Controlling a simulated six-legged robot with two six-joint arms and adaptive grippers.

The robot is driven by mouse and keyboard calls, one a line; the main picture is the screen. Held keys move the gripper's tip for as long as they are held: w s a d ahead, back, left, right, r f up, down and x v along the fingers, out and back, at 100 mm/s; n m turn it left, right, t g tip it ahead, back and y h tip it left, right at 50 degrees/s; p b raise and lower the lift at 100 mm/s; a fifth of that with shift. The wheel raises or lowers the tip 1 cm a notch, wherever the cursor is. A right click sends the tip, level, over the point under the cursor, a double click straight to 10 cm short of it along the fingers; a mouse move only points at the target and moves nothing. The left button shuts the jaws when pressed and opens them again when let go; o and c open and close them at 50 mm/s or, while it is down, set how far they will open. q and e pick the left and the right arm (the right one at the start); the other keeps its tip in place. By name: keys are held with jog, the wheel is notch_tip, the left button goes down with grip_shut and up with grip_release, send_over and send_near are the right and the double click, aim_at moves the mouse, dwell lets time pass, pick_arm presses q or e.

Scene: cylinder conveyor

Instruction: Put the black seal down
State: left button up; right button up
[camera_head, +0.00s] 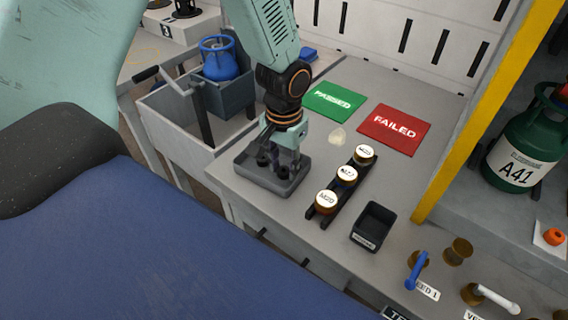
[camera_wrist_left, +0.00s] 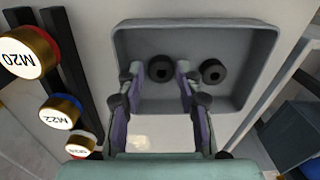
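A grey tray (camera_head: 262,181) stands on the bench, and it also shows in the left wrist view (camera_wrist_left: 225,42). Two round black seals are in it: one seal (camera_wrist_left: 160,69) lies between my left fingertips, and another seal (camera_wrist_left: 213,71) sits just to the right of them. My left gripper (camera_head: 279,158) points down into the tray. In the left wrist view its purple-padded fingers (camera_wrist_left: 159,76) are apart, with a visible gap on each side of the seal between them. My right gripper is not in view.
A black rack with labelled round caps (camera_head: 346,175) stands right of the tray. Beyond lie a green PASSED mat (camera_head: 334,101) and a red FAILED mat (camera_head: 394,127). A small black bin (camera_head: 373,227) is nearer. A blue gas canister (camera_head: 219,60) stands at the left.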

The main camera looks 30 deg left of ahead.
aim_at(283, 171)
pick_arm(q)
notch_tip(283, 171, up, 12)
jog(key=p, duration=0.3)
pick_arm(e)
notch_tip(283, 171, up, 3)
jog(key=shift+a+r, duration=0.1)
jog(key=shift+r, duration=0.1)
pick_arm(q)
jog(key=shift+s, duration=0.15)
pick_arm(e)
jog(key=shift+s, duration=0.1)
